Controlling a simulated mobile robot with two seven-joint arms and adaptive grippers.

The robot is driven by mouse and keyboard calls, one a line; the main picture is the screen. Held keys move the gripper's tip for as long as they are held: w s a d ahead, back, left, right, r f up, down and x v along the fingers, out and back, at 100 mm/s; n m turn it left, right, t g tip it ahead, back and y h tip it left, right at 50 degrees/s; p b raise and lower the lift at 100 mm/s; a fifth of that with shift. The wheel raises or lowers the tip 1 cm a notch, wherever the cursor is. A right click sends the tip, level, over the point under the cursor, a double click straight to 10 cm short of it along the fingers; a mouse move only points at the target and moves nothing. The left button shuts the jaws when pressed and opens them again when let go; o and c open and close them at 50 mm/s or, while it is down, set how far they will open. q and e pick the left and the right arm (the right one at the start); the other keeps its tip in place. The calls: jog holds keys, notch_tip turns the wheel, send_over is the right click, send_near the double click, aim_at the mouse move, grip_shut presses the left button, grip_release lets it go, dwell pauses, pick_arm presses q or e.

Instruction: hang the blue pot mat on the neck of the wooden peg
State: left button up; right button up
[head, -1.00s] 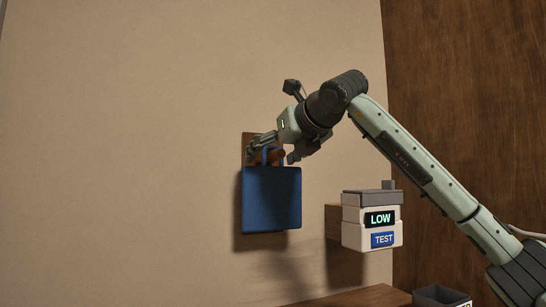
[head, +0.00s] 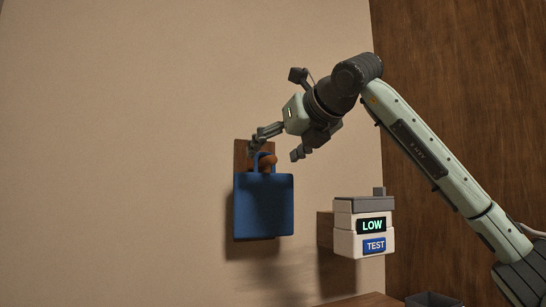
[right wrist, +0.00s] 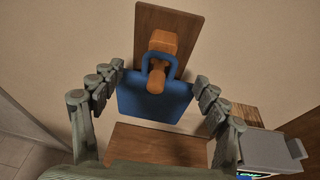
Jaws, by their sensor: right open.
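The blue pot mat (head: 263,207) hangs flat near the wall, below the wooden peg (head: 269,162). In the right wrist view, the mat's (right wrist: 154,101) blue loop goes around the peg's neck, behind its round knob (right wrist: 156,78). The peg sticks out from a dark wooden backboard (head: 240,158). My right gripper (head: 277,151) is open, just above and in front of the peg. In the right wrist view its fingers (right wrist: 159,77) stand wide apart on either side of the mat and peg, holding nothing. My left gripper is not in view.
A white box with LOW and TEST labels (head: 363,230) is mounted on the wall to the right of the mat. A wooden surface (head: 362,300) and a dark bin (head: 433,299) lie below. The wall to the left is clear.

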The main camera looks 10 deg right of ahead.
jog(key=shift+b+v, duration=0.3)
jog(key=shift+v, duration=1.6)
